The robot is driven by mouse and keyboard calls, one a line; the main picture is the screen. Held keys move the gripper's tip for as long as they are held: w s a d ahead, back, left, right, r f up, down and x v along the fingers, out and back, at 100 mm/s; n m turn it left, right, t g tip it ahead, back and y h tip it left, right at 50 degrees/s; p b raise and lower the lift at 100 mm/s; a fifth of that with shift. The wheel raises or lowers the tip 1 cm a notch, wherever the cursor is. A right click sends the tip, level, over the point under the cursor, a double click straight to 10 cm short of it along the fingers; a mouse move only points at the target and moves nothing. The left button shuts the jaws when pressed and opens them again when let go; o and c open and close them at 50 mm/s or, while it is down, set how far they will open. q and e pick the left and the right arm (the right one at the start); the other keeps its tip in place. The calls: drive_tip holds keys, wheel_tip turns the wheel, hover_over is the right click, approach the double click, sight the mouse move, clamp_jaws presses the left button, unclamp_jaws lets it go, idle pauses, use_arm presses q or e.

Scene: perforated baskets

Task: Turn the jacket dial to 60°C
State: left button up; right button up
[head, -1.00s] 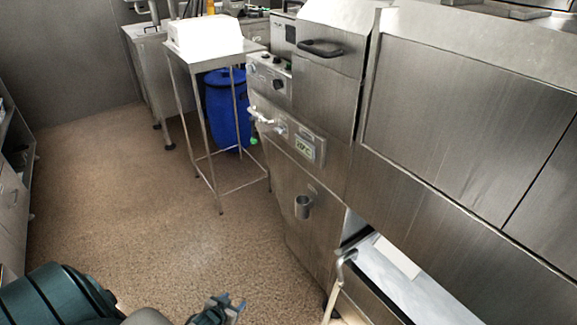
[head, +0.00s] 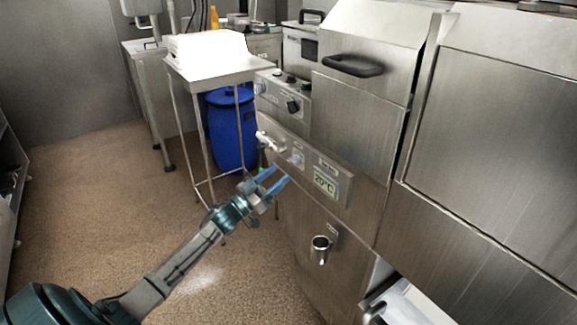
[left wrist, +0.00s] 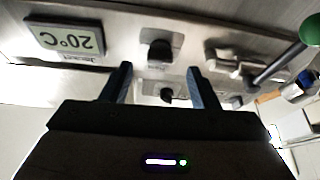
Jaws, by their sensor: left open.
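The jacket display (head: 325,183) on the steel machine's front reads 20°C. It also shows upside down in the left wrist view (left wrist: 66,38). A dark dial (left wrist: 159,50) sits beside the display on the same panel in the left wrist view. In the head view this dial (head: 298,157) is small and its setting cannot be read. My left gripper (head: 277,177) is open and empty, in front of the panel just below the dial. In the left wrist view its two fingers (left wrist: 158,74) are spread, with the dial between and beyond their tips. My right gripper is not in view.
An upper panel carries another black knob (head: 293,106). A blue barrel (head: 232,130) stands under a steel table (head: 215,69). The floor at left is clear.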

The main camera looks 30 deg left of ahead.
sight(292, 163)
use_arm(q)
drive_tip(key=shift+p+x, duration=0.4)
drive_tip(key=shift+x, duration=2.25)
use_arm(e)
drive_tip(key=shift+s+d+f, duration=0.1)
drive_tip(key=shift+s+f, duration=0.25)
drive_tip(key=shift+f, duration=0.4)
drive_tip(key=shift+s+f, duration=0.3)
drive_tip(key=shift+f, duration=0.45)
use_arm(q)
drive_tip(key=c, duration=1)
